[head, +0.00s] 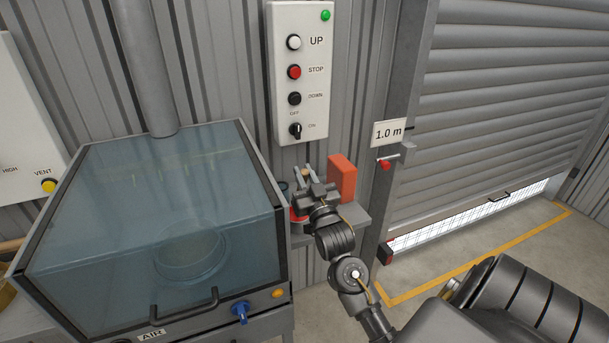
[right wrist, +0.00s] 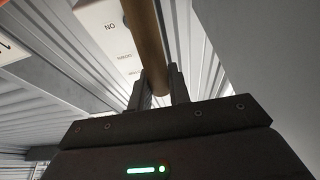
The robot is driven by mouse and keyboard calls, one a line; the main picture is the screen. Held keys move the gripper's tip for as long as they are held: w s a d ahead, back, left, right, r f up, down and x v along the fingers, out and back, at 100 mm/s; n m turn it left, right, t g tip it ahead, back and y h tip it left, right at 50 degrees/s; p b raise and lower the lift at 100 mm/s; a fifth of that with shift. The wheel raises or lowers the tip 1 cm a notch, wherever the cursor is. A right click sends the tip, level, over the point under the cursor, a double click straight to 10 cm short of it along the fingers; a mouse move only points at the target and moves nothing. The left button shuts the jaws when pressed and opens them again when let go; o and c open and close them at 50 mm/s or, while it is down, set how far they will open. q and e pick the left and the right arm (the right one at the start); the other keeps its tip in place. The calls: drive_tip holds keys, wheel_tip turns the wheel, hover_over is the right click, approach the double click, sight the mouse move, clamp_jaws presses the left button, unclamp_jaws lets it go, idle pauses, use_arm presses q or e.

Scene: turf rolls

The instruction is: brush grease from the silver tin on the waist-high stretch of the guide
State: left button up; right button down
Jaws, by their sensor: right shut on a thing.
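My right gripper (head: 311,184) is over the small grey shelf (head: 350,216) beside the door. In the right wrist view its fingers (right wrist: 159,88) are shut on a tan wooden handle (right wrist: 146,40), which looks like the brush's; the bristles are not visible. A dark-rimmed round container (head: 283,188) and a red round one (head: 297,215) are partly hidden behind the gripper; I cannot tell whether either is the silver tin. The guide (head: 379,206) is the upright grey channel at the shutter's left edge, with a "1.0 m" sign (head: 388,133). My left gripper is not in view.
An orange-red block (head: 342,177) stands on the shelf close to the gripper's right. A glass-fronted cabinet (head: 130,220) fills the left. A control box (head: 299,75) hangs above the shelf. The ribbed shutter (head: 510,110) is at right, with yellow-lined floor (head: 470,250) before it.

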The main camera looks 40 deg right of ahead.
drive_tip(key=shift+f+b, duration=0.35)
drive_tip(key=shift+f, duration=0.3)
idle(0.8)
drive_tip(key=shift+r, duration=0.1)
wheel_tip(320, 180, up, 7)
drive_tip(key=p, duration=0.7)
idle(0.8)
